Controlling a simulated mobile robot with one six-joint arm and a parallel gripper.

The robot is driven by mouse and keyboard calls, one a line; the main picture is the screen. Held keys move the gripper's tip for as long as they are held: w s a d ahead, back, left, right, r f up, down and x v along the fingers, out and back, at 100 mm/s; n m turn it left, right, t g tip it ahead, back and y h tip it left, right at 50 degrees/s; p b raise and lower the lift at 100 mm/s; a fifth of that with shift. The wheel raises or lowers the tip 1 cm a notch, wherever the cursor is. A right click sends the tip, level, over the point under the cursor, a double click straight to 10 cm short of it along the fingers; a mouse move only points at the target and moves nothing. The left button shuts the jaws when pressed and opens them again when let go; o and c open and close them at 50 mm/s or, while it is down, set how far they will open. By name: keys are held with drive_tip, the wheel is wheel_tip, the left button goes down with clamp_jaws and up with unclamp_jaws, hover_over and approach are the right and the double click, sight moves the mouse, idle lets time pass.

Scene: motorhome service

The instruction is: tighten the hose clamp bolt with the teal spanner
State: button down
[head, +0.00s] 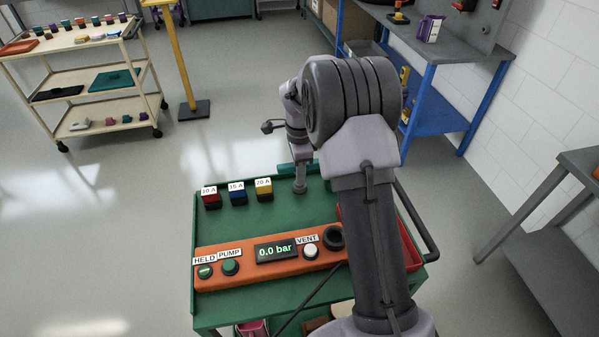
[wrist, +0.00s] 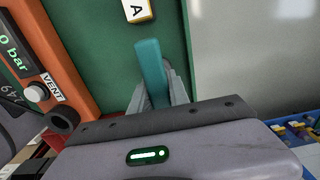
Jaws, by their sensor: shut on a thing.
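My gripper (wrist: 158,92) is shut on the teal spanner (wrist: 151,60) in the wrist view, with the spanner's flat teal length sticking out beyond the fingers over the green trolley top. In the head view my gripper (head: 299,187) is low over the far edge of the green trolley (head: 240,220). A teal bar, which looks like the spanner (head: 285,168), shows beside it, partly hidden by my wrist. I cannot tell whether the spanner touches the trolley. I cannot make out the hose clamp bolt in either view.
Red, blue and yellow fuse blocks (head: 237,197) stand left of my gripper. An orange pump panel (head: 225,254) reading 0.0 bar lies nearer. A red tray (head: 412,254) is at the trolley's right. A cream shelf cart (head: 80,82) and a blue-legged bench (head: 425,95) stand farther off.

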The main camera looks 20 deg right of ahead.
wheel_tip(320, 180, up, 10)
drive_tip(key=p, duration=0.4)
drive_tip(key=c, duration=1.8)
unclamp_jaws()
drive_tip(key=shift+c, duration=0.2)
clamp_jaws()
